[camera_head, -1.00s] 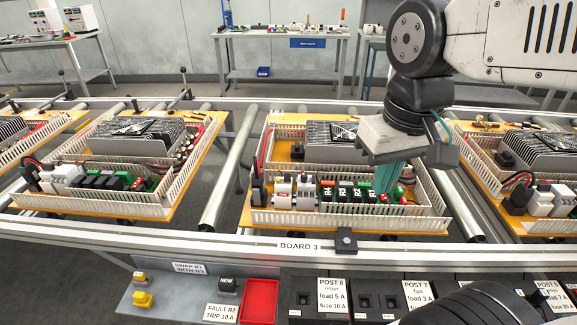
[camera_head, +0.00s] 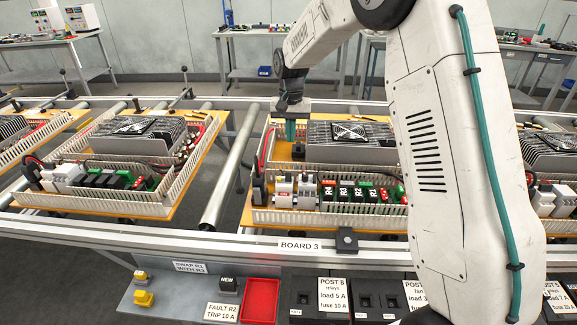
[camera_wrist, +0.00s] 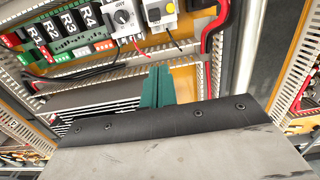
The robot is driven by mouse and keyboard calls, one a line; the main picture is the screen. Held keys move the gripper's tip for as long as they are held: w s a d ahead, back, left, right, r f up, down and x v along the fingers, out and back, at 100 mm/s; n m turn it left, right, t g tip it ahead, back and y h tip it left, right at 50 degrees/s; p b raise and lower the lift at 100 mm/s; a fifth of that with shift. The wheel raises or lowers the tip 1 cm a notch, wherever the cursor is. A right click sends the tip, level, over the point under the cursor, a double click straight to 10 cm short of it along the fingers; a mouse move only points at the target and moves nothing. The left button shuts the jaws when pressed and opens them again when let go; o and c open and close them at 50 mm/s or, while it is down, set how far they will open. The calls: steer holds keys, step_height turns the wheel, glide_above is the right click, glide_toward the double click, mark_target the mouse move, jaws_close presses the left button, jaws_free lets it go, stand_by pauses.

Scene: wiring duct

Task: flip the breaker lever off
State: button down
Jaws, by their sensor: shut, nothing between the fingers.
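Two white modules stand side by side in the front row of the Board 3 tray, left (camera_head: 284,190) and right (camera_head: 306,190) in the head view. My gripper (camera_head: 291,130) has teal fingers, pointing down behind the modules, beside the heatsink's left end. The fingers are together and empty in the wrist view (camera_wrist: 157,86), apart from the modules.
A finned heatsink with a fan (camera_head: 349,132) fills the tray's back. Relays labelled R1 to R4 (camera_head: 350,193) sit right of the modules. A slotted white duct wall (camera_head: 300,219) runs along the front. Red and black wires run at the left. A red bin (camera_head: 260,300) is below.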

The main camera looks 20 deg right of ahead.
mark_target(288, 177)
steer(key=shift+w+f, duration=0.4)
steer(key=shift+f, duration=0.15)
steer(key=shift+s+a+f, duration=0.3)
steer(key=shift+s+f, duration=0.35)
steer(key=shift+f, duration=0.75)
steer(key=shift+s+a+f, duration=0.25)
steer(key=shift+s+f, duration=0.45)
steer(key=shift+f, duration=0.7)
steer(key=shift+s+a+f, duration=0.3)
steer(key=shift+s+f, duration=0.35)
steer(key=shift+f, duration=0.75)
steer(key=shift+a, duration=0.1)
